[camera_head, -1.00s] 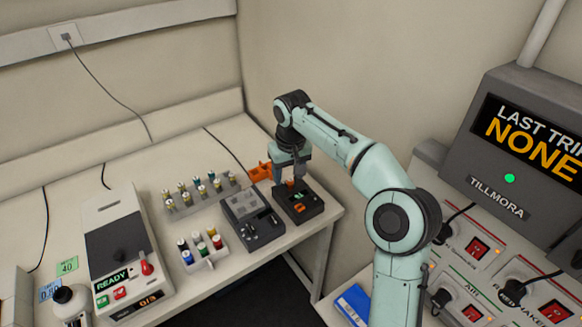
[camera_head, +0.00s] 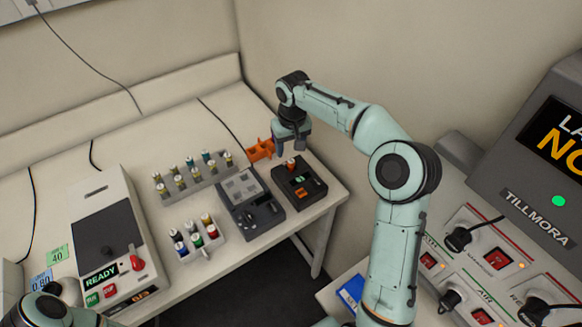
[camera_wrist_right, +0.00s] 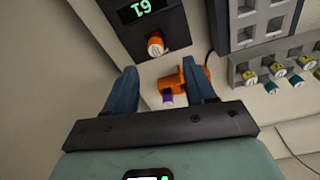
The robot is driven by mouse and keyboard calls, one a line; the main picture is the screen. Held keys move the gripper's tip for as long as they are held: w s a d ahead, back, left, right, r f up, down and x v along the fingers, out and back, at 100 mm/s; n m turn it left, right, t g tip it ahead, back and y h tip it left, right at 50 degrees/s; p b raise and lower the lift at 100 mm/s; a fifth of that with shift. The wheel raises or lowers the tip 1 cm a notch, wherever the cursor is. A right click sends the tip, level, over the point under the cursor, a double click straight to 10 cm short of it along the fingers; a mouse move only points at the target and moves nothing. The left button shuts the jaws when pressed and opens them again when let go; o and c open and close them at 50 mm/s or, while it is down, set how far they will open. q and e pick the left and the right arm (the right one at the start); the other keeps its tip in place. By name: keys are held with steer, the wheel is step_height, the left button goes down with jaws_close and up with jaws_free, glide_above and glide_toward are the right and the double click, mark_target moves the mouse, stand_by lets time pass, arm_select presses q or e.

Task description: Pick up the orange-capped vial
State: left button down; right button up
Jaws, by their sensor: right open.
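The orange-capped vial (camera_head: 291,161) stands in the dark block device (camera_head: 316,191) near the right end of the bench. In the right wrist view its orange cap (camera_wrist_right: 155,43) shows beside the device's green display; its body is hidden in the device. My right gripper (camera_head: 291,143) is just behind and above the vial, open and empty. In the right wrist view, the vial is beyond the spread fingertips (camera_wrist_right: 160,76) and apart from them. Part of my left arm shows at the lower left of the head view, but its gripper does not.
An orange holder (camera_head: 259,151) with a purple-capped vial (camera_wrist_right: 167,98) is close to the right gripper. A grey device (camera_head: 267,221) stands left of the dark block. A vial rack (camera_head: 205,178) and a small white rack (camera_head: 217,238) are further left. A wall rises behind.

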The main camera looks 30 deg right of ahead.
mark_target(291, 161)
steer(key=shift+w+d+f, duration=0.1)
steer(key=shift+d+f, duration=0.05)
steer(key=shift+f, duration=1.4)
steer(key=shift+w+d+f, duration=0.1)
steer(key=shift+d+f, duration=0.05)
steer(key=shift+f, duration=1.4)
steer(key=shift+s, duration=0.1)
steer(key=c, duration=0.9)
